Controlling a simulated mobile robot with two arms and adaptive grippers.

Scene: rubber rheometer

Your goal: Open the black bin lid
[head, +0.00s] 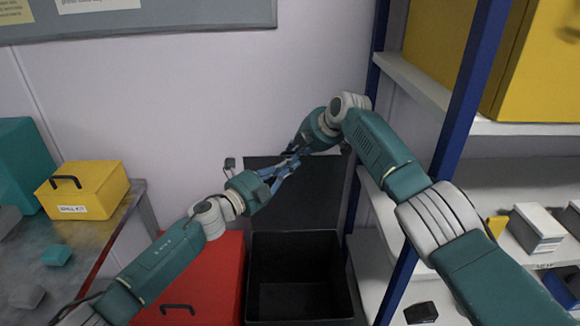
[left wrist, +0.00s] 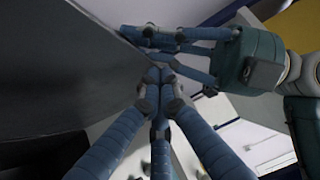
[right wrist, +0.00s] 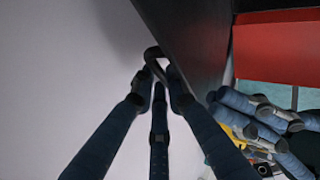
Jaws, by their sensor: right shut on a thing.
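The black bin (head: 298,240) stands on the floor, its top open and its inside visible and empty. Its black lid (head: 325,190) is raised, roughly upright behind the opening near the wall. My right gripper (head: 294,152) is at the lid's upper edge. In the right wrist view its fingertips are closed at the dark loop handle (right wrist: 153,54) beside the lid (right wrist: 195,35). My left gripper (head: 288,170) is just below it, in front of the lid. In the left wrist view its fingertips (left wrist: 158,82) meet, with nothing seen between them, close to the lid (left wrist: 60,70).
A red bin (head: 205,275) with a closed lid stands left of the black bin. A metal table (head: 75,250) with a yellow box (head: 95,192) is at the left. A shelf rack with blue posts (head: 455,110) stands close on the right. My two grippers are very near each other.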

